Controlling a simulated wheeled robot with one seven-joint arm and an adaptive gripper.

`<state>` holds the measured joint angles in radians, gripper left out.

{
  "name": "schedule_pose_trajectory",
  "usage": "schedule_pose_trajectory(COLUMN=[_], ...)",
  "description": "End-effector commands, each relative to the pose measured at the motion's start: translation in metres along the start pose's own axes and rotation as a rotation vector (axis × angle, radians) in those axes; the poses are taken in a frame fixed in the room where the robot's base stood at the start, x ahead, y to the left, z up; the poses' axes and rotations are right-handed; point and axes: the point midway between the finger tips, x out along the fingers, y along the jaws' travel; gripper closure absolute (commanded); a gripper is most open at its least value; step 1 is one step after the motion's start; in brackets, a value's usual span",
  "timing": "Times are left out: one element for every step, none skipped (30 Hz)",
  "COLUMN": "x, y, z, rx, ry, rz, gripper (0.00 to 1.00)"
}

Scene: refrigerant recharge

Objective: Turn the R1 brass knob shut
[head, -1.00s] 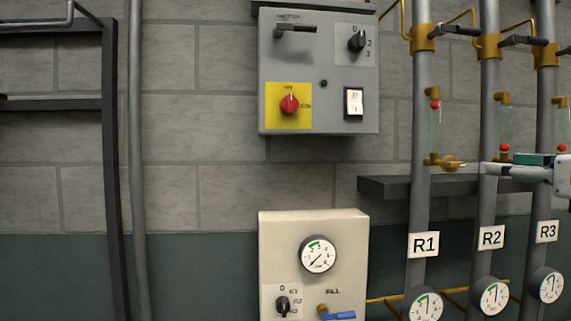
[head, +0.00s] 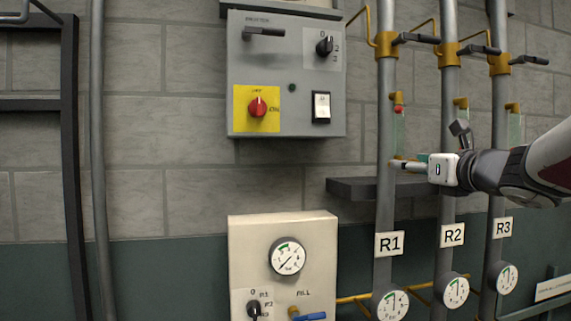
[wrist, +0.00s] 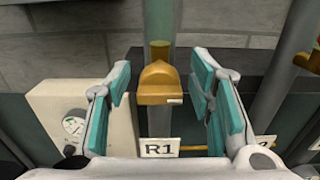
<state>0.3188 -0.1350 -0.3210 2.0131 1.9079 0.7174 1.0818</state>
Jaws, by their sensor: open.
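The R1 pipe (head: 384,205) stands right of the panels, with its R1 label (head: 388,243) below a glass flow tube with a red float (head: 398,109). In the head view my gripper (head: 408,164) is at the foot of this tube and mostly hides the R1 brass knob. In the wrist view the brass fitting with the R1 knob (wrist: 159,85) lies between the two teal finger pads, above the R1 label (wrist: 158,148). My gripper (wrist: 161,90) is open, with a visible gap on each side of the brass. I see no contact.
A dark shelf (head: 352,189) sits behind the pipes near my gripper. The R2 pipe (head: 449,205) and R3 pipe (head: 497,165) stand close on the right. A grey switch panel (head: 285,75) and a cream gauge panel (head: 250,240) are on the left.

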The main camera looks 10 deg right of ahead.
Motion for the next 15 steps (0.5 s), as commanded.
schedule_pose_trajectory(x=[0.0013, 0.0016, 0.0018, 0.0018, 0.0017, 0.0016, 0.0016, 0.0015, 0.0015, 0.0014, 0.0014, 0.0014, 0.0014, 0.0013, 0.0013], y=[0.0001, 0.0001, 0.0001, 0.0001, 0.0001, 0.0001, 0.0001, 0.0001, 0.0001, 0.0001, 0.0001, 0.0001, 0.0001, 0.0001, 0.0001], z=[-0.0003, -0.0003, -0.0003, -0.0003, -0.0003, -0.0003, -0.0003, -0.0003, -0.0003, -0.0003, -0.0003, -0.0003, -0.0003, -0.0003, -0.0003], rx=[0.0, 0.0, 0.0, 0.0, 0.0, 0.0, 0.0, 0.0, 0.0, 0.0, 0.0, 0.0, 0.0, 0.0, 0.0], ry=[0.001, 0.001, 0.001, 0.001, 0.001, 0.0, 0.0, 0.0, 0.0, 0.0, 0.0, 0.0, 0.0, 0.0, 0.0], rz=[0.0, 0.0, 0.0, 0.0, 0.0, 0.0, 0.0, 0.0, 0.0, 0.0, 0.0, 0.0, 0.0, 0.0, 0.0], gripper=[0.52, 0.52, 0.52, 0.52, 0.52, 0.52, 0.52, 0.52, 0.58, 0.65, 0.72, 0.81, 0.88, 0.95, 0.99])
